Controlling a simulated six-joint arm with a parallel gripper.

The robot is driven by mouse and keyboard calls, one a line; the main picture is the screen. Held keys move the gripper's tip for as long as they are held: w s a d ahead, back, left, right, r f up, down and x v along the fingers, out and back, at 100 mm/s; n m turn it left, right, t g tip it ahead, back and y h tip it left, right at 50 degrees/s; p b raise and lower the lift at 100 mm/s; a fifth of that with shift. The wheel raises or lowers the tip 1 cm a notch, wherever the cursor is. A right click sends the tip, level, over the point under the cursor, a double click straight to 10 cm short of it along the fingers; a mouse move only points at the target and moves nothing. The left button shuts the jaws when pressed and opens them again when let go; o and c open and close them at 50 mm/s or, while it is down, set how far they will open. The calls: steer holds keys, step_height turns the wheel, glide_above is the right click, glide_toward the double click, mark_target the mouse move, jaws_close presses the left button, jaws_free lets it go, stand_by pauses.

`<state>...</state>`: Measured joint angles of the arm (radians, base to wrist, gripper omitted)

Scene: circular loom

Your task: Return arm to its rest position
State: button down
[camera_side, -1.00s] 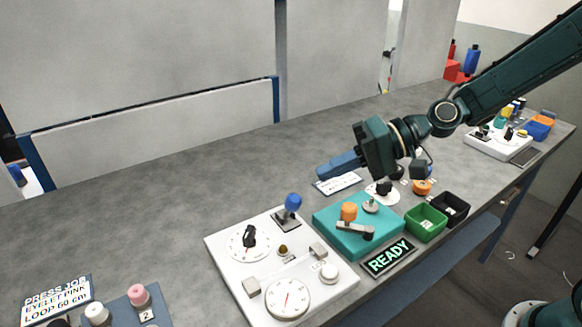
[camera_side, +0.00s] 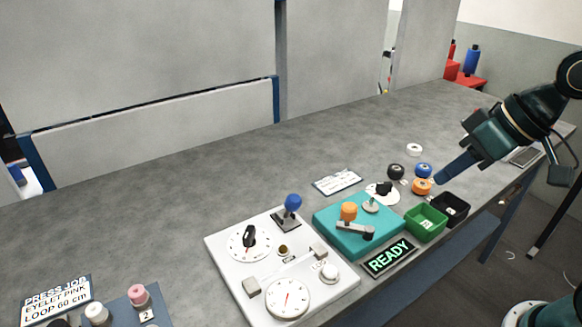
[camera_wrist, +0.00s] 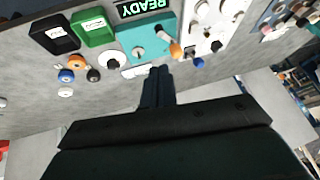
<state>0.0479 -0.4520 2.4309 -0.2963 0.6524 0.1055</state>
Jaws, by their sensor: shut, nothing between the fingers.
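My gripper (camera_side: 441,179) is at the right of the side view, raised above the bench beyond the black and green bins. Its blue fingers are together with nothing between them. In the wrist view my gripper (camera_wrist: 158,71) points toward the teal box (camera_wrist: 150,40), clear of everything. The teal box also shows in the side view (camera_side: 335,238), with an orange knob and a crank handle on top.
A white panel (camera_side: 225,268) with dials and a blue-topped lever stands left of the teal box. A green bin (camera_side: 413,230), a black bin (camera_side: 463,206) and a lit READY sign (camera_side: 388,257) line the front edge. Several spools lie behind. The bench's back left is clear.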

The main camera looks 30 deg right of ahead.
steer(key=s+d+r+m+h, duration=0.1)
steer(key=s+d+h, duration=0.1)
steer(key=s+d, duration=0.3)
steer(key=s, duration=0.3)
steer(key=shift+h, duration=0.3)
